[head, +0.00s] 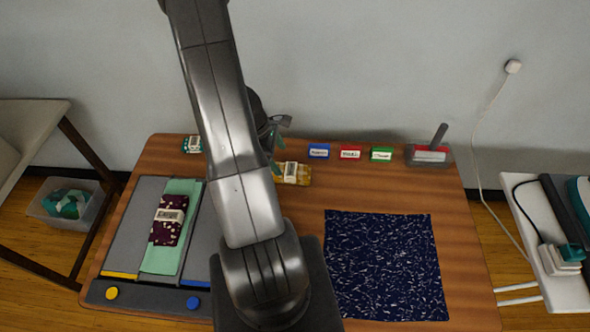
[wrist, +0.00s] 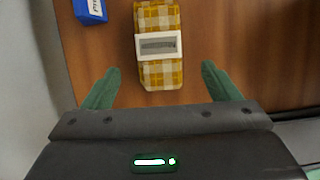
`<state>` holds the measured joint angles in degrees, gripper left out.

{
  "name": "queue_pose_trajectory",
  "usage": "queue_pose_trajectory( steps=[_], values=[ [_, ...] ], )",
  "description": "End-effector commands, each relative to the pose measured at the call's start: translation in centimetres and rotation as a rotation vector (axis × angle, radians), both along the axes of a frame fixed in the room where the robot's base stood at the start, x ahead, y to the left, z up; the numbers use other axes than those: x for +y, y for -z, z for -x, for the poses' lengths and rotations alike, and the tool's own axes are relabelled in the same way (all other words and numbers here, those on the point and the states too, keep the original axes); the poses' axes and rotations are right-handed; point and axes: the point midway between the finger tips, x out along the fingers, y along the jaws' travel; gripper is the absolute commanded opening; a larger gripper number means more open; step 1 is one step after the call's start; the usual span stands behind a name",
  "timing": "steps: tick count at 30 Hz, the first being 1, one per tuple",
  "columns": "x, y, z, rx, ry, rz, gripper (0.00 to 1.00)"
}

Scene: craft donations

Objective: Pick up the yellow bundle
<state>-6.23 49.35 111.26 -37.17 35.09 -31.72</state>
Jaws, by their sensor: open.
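The yellow bundle (wrist: 160,75) is a yellow and white checked cloth with a white label band around it. It lies flat on the wooden table. In the head view the yellow bundle (head: 294,173) shows just right of my arm, partly hidden by it. My gripper (wrist: 159,82) is open in the wrist view, its two green fingers on either side of the bundle's near end, apart from it. In the head view my gripper (head: 278,140) is partly hidden behind my arm, near the bundle.
Blue (head: 318,151), red (head: 350,153) and green (head: 381,154) labelled blocks stand along the back. A dark patterned cloth (head: 385,265) lies at right. A grey tray (head: 123,240) at left holds a maroon bundle (head: 167,219) on a light green cloth (head: 163,258). A teal bundle (head: 193,145) lies back left.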

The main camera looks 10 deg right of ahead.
Motion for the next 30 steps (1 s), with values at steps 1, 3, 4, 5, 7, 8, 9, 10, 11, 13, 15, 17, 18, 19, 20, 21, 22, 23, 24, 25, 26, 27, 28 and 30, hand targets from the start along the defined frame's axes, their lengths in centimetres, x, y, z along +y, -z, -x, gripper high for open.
queue_pose_trajectory(
  steps=[1, 3, 4, 5, 7, 8, 9, 10, 11, 13, 15, 17, 18, 19, 20, 21, 22, 23, 24, 25, 26, 27, 28, 30],
  values=[
    [-0.4, 0.9, 0.2, 0.004, -0.001, 0.002, 0.82],
    [-0.7, 1.7, 0.2, 0.003, 0.000, 0.001, 0.82],
    [-0.8, 2.0, 0.3, 0.002, 0.001, 0.001, 0.82],
    [-0.9, 2.2, 0.3, 0.001, 0.000, 0.001, 0.82],
    [-1.0, 2.5, 0.3, 0.000, -0.001, 0.000, 0.82],
    [-1.1, 2.6, 0.4, 0.000, -0.001, 0.000, 0.82],
    [-1.1, 2.7, 0.4, 0.000, -0.001, 0.000, 0.82],
    [-1.3, 2.8, 0.4, 0.001, -0.001, 0.001, 0.82],
    [-1.4, 3.0, 0.4, 0.001, 0.000, 0.001, 0.82],
    [-1.9, 3.6, 0.6, 0.003, 0.001, 0.000, 0.82],
    [-2.5, 4.3, 0.8, 0.004, 0.002, 0.001, 0.82],
    [-3.0, 5.0, 0.9, 0.003, 0.002, 0.000, 0.82],
    [-3.3, 5.4, 1.0, 0.004, 0.002, 0.000, 0.82],
    [-3.4, 5.9, 1.0, 0.003, 0.001, 0.001, 0.82],
    [-3.5, 6.2, 1.0, 0.003, 0.001, 0.000, 0.82],
    [-3.6, 6.5, 1.0, 0.002, 0.000, 0.000, 0.82],
    [-3.7, 6.7, 1.0, 0.001, 0.000, 0.000, 0.82],
    [-3.7, 6.8, 1.1, 0.001, -0.001, 0.001, 0.82],
    [-3.8, 7.0, 1.1, 0.000, -0.001, 0.000, 0.82],
    [-3.8, 7.1, 1.1, 0.000, 0.000, 0.000, 0.82],
    [-3.9, 7.1, 1.1, 0.000, 0.000, 0.000, 0.82],
    [-3.9, 7.1, 1.1, 0.000, 0.000, 0.000, 0.82],
    [-3.9, 7.1, 1.1, 0.000, 0.000, 0.000, 0.82],
    [-3.9, 7.1, 1.1, -0.001, 0.000, 0.000, 0.82]
  ],
)
